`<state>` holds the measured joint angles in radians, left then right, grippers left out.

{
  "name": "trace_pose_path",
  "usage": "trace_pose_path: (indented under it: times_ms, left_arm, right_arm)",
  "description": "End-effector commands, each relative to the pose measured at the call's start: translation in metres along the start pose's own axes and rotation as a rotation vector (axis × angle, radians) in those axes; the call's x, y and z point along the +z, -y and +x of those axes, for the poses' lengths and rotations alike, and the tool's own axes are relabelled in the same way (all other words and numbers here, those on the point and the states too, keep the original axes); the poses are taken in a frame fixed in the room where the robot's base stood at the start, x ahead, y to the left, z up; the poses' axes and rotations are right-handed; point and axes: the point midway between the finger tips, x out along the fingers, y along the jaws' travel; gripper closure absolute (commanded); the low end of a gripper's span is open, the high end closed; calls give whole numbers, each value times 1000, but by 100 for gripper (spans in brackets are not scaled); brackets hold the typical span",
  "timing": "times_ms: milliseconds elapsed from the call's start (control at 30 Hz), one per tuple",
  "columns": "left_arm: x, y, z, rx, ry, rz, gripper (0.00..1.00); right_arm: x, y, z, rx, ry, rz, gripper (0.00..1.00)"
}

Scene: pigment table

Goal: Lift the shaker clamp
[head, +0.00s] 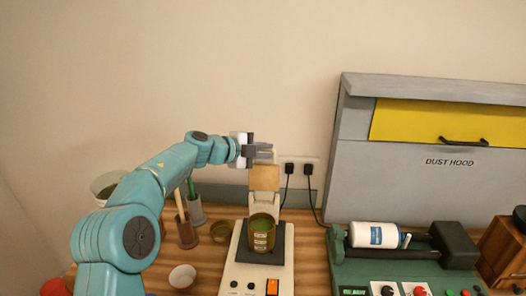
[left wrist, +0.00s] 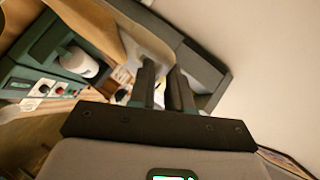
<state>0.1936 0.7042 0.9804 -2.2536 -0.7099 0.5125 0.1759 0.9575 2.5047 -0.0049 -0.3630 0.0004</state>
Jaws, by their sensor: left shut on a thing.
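The shaker (head: 243,277) stands on the table, a cream base with knobs and an orange switch. A green jar (head: 262,233) with a pale label stands upright on its dark plate. The shaker clamp (head: 265,178), with a tan block at its upper end, stands raised behind and above the jar, clear of its rim. My left gripper (head: 262,152) is at the clamp's top end, shut on it; the exact contact is small and partly hidden. In the left wrist view the two dark fingers (left wrist: 166,90) are close together. My right gripper is not in view.
A green roller machine (head: 350,258) with a white jar (head: 375,235) stands at right, before the grey dust hood (head: 350,150). Brushes in holders (head: 186,232), a small bowl (head: 182,277) and a brown pot (head: 221,232) stand left of the shaker. Plugs (head: 308,170) hang behind.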

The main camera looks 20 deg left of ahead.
Motion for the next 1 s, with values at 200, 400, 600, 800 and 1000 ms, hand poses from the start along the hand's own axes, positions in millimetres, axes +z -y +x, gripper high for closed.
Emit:
trace_pose_path:
  times_ms: [200, 400, 600, 800, 1000]
  left_arm:
    - [4, -13, 5, 22, 1, -8, 60]
    - [4, -13, 5, 22, 0, -6, 60]
    - [5, -13, -18, 18, 2, -4, 60]
    - [5, -9, -72, 8, 8, -3, 60]
    - [2, -5, -124, 2, 6, 0, 60]
  right_arm:
    - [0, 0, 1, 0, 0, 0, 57]
    - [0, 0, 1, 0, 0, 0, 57]
    - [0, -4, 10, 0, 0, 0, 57]
    - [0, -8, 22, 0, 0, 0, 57]
    - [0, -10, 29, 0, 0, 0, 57]
